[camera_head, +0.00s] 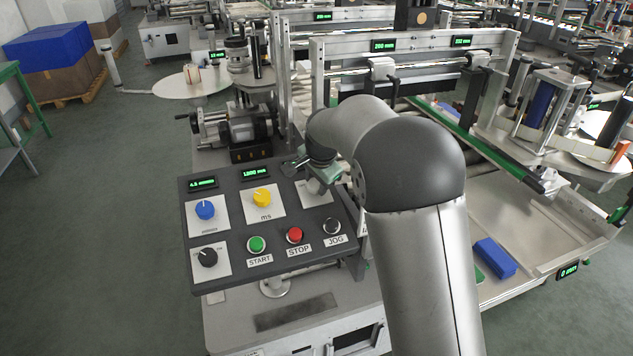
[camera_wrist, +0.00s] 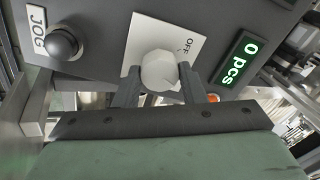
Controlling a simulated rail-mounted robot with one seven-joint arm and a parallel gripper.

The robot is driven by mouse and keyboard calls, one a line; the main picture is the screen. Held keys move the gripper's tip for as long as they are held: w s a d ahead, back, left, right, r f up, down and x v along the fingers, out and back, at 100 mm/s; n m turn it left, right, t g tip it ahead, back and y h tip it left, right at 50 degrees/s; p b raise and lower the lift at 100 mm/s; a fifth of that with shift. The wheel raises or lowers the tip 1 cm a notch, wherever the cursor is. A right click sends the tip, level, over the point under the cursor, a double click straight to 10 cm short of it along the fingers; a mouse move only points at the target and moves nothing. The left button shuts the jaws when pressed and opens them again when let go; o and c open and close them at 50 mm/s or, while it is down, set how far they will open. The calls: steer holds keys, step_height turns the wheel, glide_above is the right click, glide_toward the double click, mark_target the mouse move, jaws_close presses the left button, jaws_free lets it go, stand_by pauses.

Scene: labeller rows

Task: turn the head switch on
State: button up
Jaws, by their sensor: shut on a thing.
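The head switch is a light rotary knob (camera_wrist: 160,72) on a white plate (camera_wrist: 146,32) marked OFF, seen in the wrist view. My gripper (camera_wrist: 158,84) is shut on this knob, with one dark finger on each side of it. The knob's pointer mark is too faint to read surely. In the head view, my gripper (camera_head: 318,178) is at the right upper corner of the dark control panel (camera_head: 222,236), over a white plate, and it hides the knob there.
The panel also bears a blue knob (camera_head: 205,209), a yellow knob (camera_head: 262,197), a black knob (camera_head: 207,257), a green START button (camera_head: 256,244), a red STOP button (camera_head: 294,235) and a JOG button (camera_head: 332,226). A display (camera_wrist: 239,61) beside the switch reads 0 pcs.

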steer(key=shift+m+p, duration=0.3)
steer(key=shift+m, duration=2)
steer(key=o, duration=1)
steer(key=b+v, duration=0.1)
steer(key=v, duration=1.6)
steer(key=shift+r, duration=0.25)
